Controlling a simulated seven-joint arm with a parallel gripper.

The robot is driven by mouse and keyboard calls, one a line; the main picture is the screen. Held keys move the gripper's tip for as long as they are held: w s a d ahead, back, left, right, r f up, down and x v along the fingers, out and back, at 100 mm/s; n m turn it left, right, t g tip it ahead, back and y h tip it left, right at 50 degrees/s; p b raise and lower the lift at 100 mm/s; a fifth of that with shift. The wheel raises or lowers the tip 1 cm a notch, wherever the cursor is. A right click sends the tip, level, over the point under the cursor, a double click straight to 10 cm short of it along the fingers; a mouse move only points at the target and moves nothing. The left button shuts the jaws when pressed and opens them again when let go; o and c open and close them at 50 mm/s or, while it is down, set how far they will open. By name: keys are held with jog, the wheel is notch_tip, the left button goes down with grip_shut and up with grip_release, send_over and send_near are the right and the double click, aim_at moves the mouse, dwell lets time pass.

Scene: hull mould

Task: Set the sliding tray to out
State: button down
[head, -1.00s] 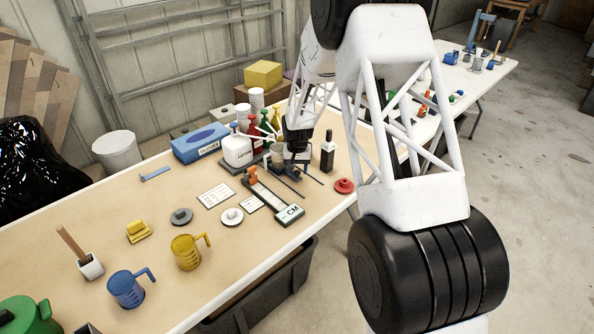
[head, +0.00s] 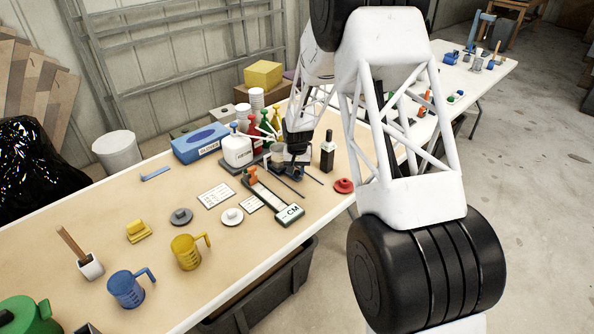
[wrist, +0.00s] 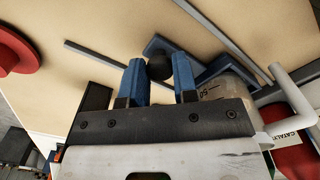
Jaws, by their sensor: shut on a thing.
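The sliding tray (head: 293,174) is a small dark blue carriage between two thin grey rails, in the middle of the table in the head view. In the wrist view its blue body (wrist: 156,44) lies just beyond my fingertips. My gripper (wrist: 155,72) has blue fingers that are closed around a round black knob (wrist: 158,67), one finger on each side. In the head view my gripper (head: 297,166) is over the tray and partly hides it. A clear measuring cup (wrist: 232,88) with markings stands close by the tray, partly hidden by my gripper.
A dark bottle (head: 327,153) and a red disc-shaped item (head: 343,186) stand to the right. Pump bottles, including a white one (head: 236,152), crowd the back left. The rails' front ends are clear.

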jog(key=s+d, duration=1)
jog(key=shift+d, duration=0.15)
dwell(0.4)
jog(key=shift+s, duration=0.1)
jog(key=c, duration=0.9)
grip_release()
jog(key=shift+r, duration=0.1)
notch_tip(320, 180, up, 8)
